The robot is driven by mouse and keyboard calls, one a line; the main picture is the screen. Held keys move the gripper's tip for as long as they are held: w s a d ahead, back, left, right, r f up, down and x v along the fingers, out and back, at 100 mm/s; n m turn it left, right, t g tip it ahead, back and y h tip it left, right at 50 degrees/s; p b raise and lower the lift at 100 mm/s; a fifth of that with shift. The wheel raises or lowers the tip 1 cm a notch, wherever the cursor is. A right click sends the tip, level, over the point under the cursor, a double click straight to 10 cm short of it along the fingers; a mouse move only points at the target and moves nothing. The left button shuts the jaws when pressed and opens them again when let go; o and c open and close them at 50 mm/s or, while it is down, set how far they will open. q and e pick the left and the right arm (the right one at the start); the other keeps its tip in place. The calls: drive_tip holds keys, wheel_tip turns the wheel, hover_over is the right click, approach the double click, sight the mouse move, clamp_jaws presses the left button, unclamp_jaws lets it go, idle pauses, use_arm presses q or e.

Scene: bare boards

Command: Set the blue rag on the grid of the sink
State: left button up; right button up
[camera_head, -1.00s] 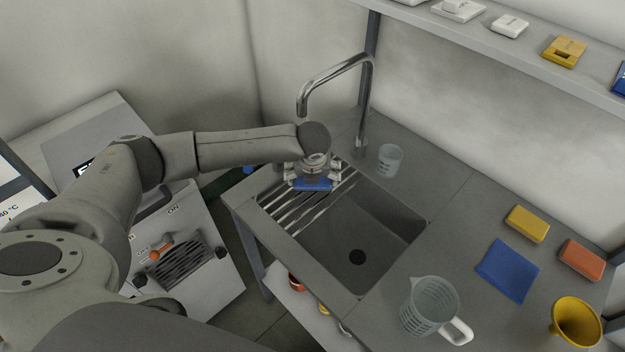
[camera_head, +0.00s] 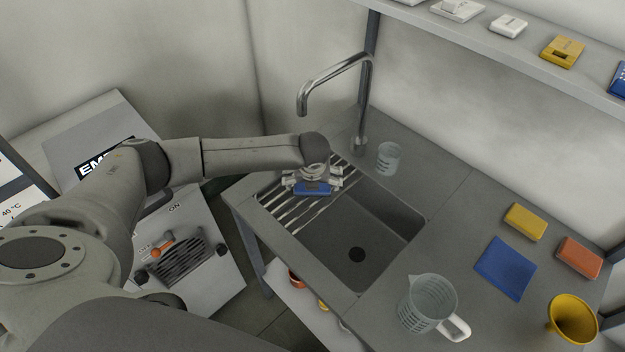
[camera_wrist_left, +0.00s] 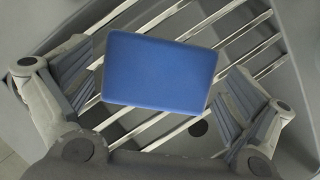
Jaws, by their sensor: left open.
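A blue block with rounded corners (camera_head: 313,188) is at the metal-rod grid (camera_head: 283,206) on the left part of the sink (camera_head: 335,240). My left gripper (camera_head: 312,181) is right over it, pointing down. In the left wrist view the blue block (camera_wrist_left: 160,72) lies across the rods, between the two spread fingers (camera_wrist_left: 156,100), with gaps at its sides. Whether it rests fully on the rods is hard to tell. A flat blue cloth (camera_head: 505,268) lies on the counter at the right. My right gripper is not in view.
A tall faucet (camera_head: 362,100) and a clear beaker (camera_head: 388,158) stand behind the sink. A jug (camera_head: 428,305), a yellow sponge (camera_head: 525,222), an orange sponge (camera_head: 579,258) and a yellow funnel (camera_head: 573,318) are on the right counter. A shelf (camera_head: 490,45) hangs above.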

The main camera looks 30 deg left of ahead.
use_arm(q)
drive_tip(key=b+v, duration=0.1)
drive_tip(key=v, duration=0.6)
drive_tip(key=shift+r, duration=0.35)
drive_tip(key=shift+d, duration=0.1)
